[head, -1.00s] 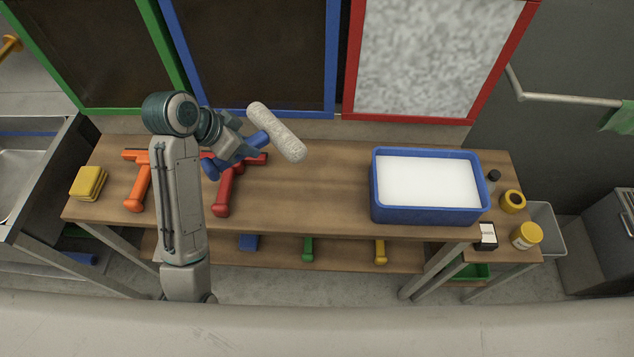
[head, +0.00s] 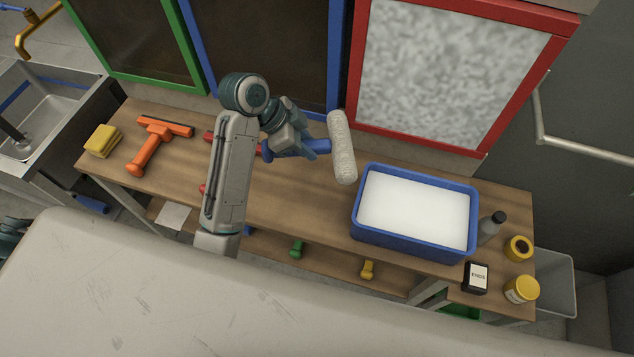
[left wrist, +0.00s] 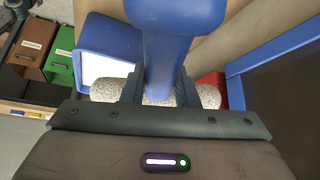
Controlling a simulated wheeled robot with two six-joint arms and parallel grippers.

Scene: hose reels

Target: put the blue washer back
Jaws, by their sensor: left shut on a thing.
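The blue washer has a blue handle (head: 316,146) and a grey-white fluffy sleeve (head: 342,147). My left gripper (head: 300,146) is shut on its handle and holds it above the bench, left of the blue tub (head: 361,229). The sleeve stands nearly upright in the head picture. In the left wrist view, the handle (left wrist: 168,50) runs between the fingers (left wrist: 160,90), with the sleeve (left wrist: 104,90) crossing behind. The tub (left wrist: 90,35), with white contents, also shows there. My right gripper is not in view.
An orange squeegee (head: 148,150) and yellow sponges (head: 103,140) lie on the bench's left. A red tool (head: 208,136) is mostly hidden by my arm. A bottle (head: 490,228), black box (head: 476,277) and yellow jar (head: 521,289) stand right of the tub. Framed panels line the back.

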